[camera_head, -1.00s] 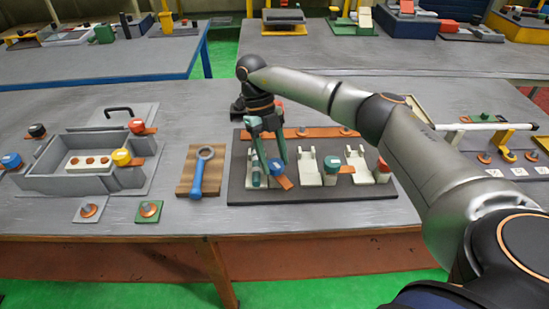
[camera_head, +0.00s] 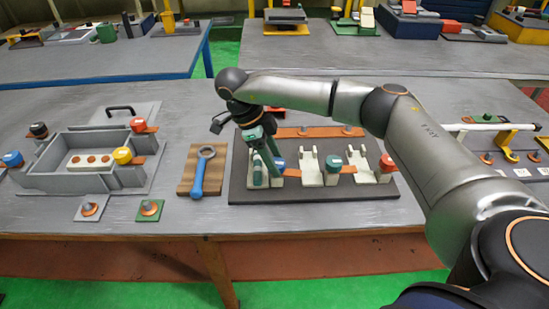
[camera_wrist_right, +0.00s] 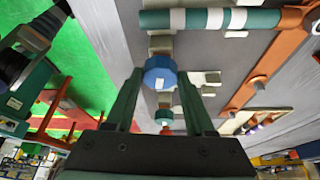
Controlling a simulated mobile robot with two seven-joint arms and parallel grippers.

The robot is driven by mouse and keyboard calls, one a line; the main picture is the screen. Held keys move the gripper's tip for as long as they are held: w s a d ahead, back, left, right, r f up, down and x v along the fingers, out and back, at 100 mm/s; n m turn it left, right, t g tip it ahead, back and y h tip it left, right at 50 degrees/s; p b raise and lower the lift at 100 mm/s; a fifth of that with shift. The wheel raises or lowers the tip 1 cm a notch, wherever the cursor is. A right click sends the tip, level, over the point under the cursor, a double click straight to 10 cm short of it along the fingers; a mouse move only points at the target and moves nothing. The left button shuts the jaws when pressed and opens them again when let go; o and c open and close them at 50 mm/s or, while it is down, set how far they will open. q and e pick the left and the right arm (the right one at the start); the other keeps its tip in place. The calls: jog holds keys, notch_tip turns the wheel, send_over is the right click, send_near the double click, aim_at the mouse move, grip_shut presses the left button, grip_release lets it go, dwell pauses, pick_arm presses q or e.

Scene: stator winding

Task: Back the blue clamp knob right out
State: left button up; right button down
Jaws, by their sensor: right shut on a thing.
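The blue clamp knob (camera_head: 278,162) is on the dark fixture board (camera_head: 320,192), at its left part, partly hidden by my right gripper. In the right wrist view the blue knob (camera_wrist_right: 160,76) sits between the fingertips. My right gripper (camera_head: 268,163) points down at the board and is shut on the blue knob. Beside the knob, a green rod with white bands (camera_wrist_right: 210,19) lies across the top of the wrist view. My left gripper does not show in the head view.
A green knob (camera_head: 334,163) and a red knob (camera_head: 387,162) stand farther right on the board. A wrench (camera_head: 201,170) lies on a wooden block to the left. A grey open box (camera_head: 60,185) with colored knobs stands farther left. An orange strip (camera_head: 315,132) runs behind.

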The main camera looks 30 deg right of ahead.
jog(key=shift+s+a+f+n, duration=0.15)
jog(key=shift+f+n, duration=0.15)
jog(key=shift+n, duration=0.4)
jog(key=c, duration=0.7)
grip_release()
jog(key=o, duration=0.5)
jog(key=shift+r, duration=0.1)
jog(key=shift+c, duration=0.2)
jog(key=shift+r, duration=0.1)
jog(key=v, duration=1.2)
jog(key=shift+r, duration=0.2)
